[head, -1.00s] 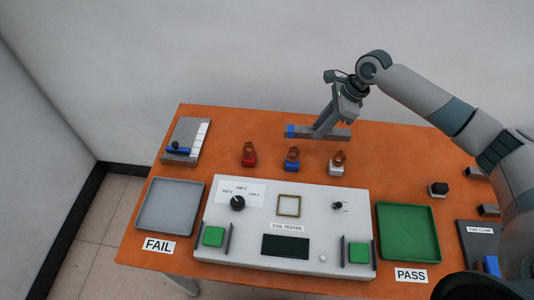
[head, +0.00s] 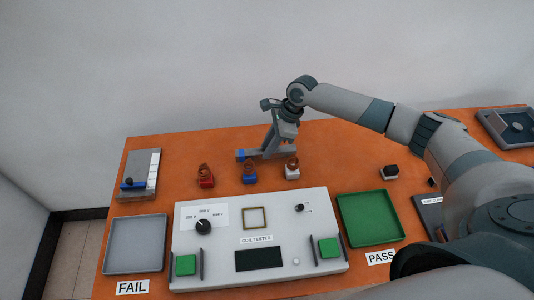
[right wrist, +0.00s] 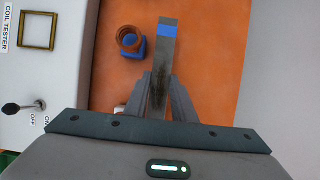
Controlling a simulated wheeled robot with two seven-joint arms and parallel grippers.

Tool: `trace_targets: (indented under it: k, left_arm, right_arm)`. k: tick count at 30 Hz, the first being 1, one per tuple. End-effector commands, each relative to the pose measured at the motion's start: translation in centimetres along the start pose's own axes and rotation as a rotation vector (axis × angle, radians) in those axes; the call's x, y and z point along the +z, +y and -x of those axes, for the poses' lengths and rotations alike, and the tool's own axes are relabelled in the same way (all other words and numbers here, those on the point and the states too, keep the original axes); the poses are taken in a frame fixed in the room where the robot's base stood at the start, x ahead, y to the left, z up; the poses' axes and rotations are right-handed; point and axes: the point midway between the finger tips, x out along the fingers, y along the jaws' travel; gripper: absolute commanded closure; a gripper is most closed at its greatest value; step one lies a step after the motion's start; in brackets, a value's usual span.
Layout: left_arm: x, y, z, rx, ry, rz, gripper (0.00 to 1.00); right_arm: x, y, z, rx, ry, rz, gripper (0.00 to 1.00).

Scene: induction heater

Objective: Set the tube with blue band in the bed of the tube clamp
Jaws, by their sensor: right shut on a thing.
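The tube with blue band (head: 285,153) is a grey bar with a blue band near its left end. My right gripper (head: 269,149) is shut on it and holds it roughly level behind the coils. In the right wrist view the tube (right wrist: 163,60) sticks out between the fingers (right wrist: 160,100), its blue band towards the far end. The tube clamp (head: 428,212) is a dark plate at the right of the table, beyond the green tray. My right arm hides much of it, and its bed is not clear to see. My left gripper is not in view.
Red, blue (head: 250,174) and white (head: 292,171) coil pieces stand below the tube. The coil tester (head: 220,250) fills the front, between the grey FAIL tray (head: 136,270) and green PASS tray (head: 372,240).

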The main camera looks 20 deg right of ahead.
Motion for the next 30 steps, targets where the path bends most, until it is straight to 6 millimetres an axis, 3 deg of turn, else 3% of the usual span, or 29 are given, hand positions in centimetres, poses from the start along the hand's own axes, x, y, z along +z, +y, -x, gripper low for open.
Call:
trace_targets:
  k: [11,21,30]
  left_arm:
    - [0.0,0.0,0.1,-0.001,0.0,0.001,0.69]
    - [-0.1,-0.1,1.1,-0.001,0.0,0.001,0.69]
    - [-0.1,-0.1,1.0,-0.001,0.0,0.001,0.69]
  right_arm:
    - [-0.1,0.0,-0.3,0.0,-0.001,0.0,1.0]
    - [-1.3,0.0,-3.3,0.0,-0.001,0.0,1.0]
    - [-1.5,0.0,-3.7,-0.001,-0.001,0.001,1.0]
